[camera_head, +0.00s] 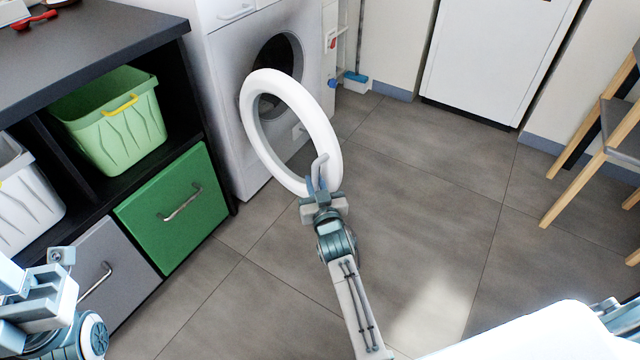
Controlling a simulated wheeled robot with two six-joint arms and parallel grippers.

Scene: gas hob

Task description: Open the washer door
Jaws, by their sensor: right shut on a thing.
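The washer (228,75) is a white front-loader at the upper middle. Its round white ring door (325,131) stands swung out from the front, and part of the dark drum opening (281,52) shows behind it. My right gripper (319,180) is shut on the door at the lower right of the ring, by a small pale handle. My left gripper (50,268) is at the lower left, in front of the grey drawer, away from the washer; its fingertips are too unclear to tell if it is open or shut.
A dark shelf unit (100,35) at left holds a green basket (110,130) and a white basket (25,205), beside a green drawer (180,205). A wooden chair (590,160) stands at right. The grey tiled floor (430,200) between is clear.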

